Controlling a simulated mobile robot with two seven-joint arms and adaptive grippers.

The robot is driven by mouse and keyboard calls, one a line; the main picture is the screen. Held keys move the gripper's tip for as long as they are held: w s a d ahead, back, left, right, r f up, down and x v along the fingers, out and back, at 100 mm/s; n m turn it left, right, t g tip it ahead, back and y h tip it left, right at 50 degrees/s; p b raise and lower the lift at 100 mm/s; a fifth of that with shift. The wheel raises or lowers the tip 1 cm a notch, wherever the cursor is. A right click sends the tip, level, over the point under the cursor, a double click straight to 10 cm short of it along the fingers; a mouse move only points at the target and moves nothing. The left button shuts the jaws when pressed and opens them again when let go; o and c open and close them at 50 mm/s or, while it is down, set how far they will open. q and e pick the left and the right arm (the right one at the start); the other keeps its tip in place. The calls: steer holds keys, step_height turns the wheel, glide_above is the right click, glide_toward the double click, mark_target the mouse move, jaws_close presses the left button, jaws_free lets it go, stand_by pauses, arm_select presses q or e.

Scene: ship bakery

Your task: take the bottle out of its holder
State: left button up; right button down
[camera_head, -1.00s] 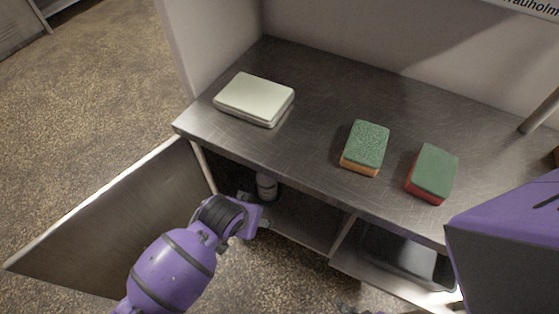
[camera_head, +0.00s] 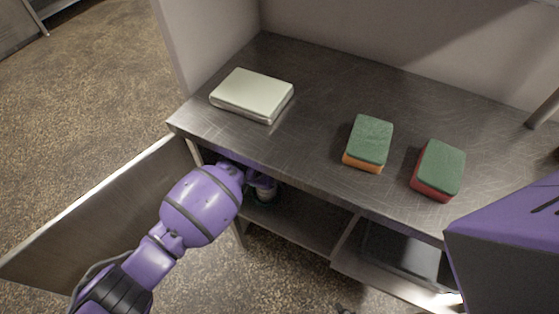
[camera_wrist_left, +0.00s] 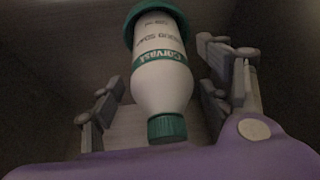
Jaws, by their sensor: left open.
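The bottle (camera_wrist_left: 161,80) is white with green label bands and a green cap. In the left wrist view it stands with its base in a green ring-shaped holder (camera_wrist_left: 130,22). My left gripper (camera_wrist_left: 160,92) is open, with fingers on both sides of the bottle; I cannot tell whether they touch it. In the head view my left arm reaches into the open cabinet under the counter. The bottle and the gripper are mostly hidden there by my arm and the shade. My right gripper is not in view.
The steel counter (camera_head: 310,110) overhangs the cabinet. On it are a pale flat box (camera_head: 252,92) and two green-topped sponges (camera_head: 369,140), (camera_head: 438,168). The cabinet door (camera_head: 110,215) stands open at the left. A dark tray (camera_head: 400,252) lies in the right compartment.

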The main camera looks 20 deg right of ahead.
arm_select(q)
step_height(320, 180, down, 3)
steer(key=shift+w+d+r, duration=0.15)
steer(key=shift+r, duration=0.05)
steer(key=c, duration=1.6)
steer(key=shift+r, duration=0.1)
jaws_close()
